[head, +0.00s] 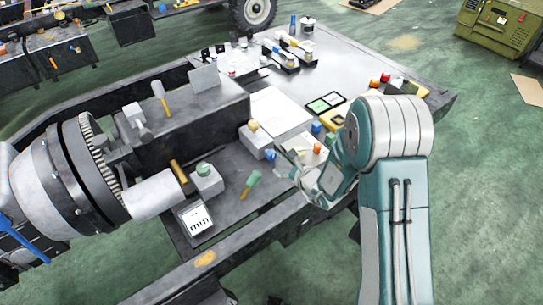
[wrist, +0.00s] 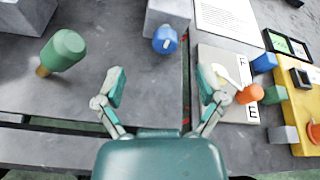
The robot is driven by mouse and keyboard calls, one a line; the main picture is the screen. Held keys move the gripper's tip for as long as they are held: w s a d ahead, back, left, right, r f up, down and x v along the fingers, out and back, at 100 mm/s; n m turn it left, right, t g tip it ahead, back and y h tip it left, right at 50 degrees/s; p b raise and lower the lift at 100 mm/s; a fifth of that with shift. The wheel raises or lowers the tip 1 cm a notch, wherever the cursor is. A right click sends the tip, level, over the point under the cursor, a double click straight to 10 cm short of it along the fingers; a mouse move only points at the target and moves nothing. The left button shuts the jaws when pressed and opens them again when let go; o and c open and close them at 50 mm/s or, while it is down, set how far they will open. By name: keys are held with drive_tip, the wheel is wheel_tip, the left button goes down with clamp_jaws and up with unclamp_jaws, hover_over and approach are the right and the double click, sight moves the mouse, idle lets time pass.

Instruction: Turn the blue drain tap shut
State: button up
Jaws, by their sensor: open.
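The blue tap (wrist: 165,40) sticks out from the front face of a grey block (wrist: 166,14), at the top middle of the wrist view. In the head view the blue tap (head: 270,154) shows low on that block, just left of my gripper (head: 299,174). In the wrist view my gripper (wrist: 160,88) is open, its two fingers spread wide with bare grey bench between them. The tap lies beyond the fingertips, roughly in line with the gap, and nothing touches it. Whether the tap is open or shut I cannot tell.
A green-headed piece (wrist: 62,50) lies to the left. A plate marked F and E with an orange knob (wrist: 248,94) is close by the right finger. A yellow tray (wrist: 297,105) with coloured blocks stands farther right. A dark slot runs along the bench in front.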

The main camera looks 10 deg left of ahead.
sight(273, 157)
drive_tip(key=shift+w+d+f+m+t+h, duration=0.15)
drive_tip(key=shift+f+m+h, duration=0.1)
drive_tip(key=shift+f, duration=0.35)
drive_tip(key=shift+w+d+f+m+t+h, duration=0.15)
drive_tip(key=shift+f+m, duration=0.1)
drive_tip(key=shift+f, duration=0.35)
drive_tip(key=shift+w+a+f, duration=0.1)
drive_tip(key=shift+a+f, duration=0.05)
drive_tip(key=x, duration=1)
drive_tip(key=shift+w+a, duration=0.1)
drive_tip(key=c, duration=1.1)
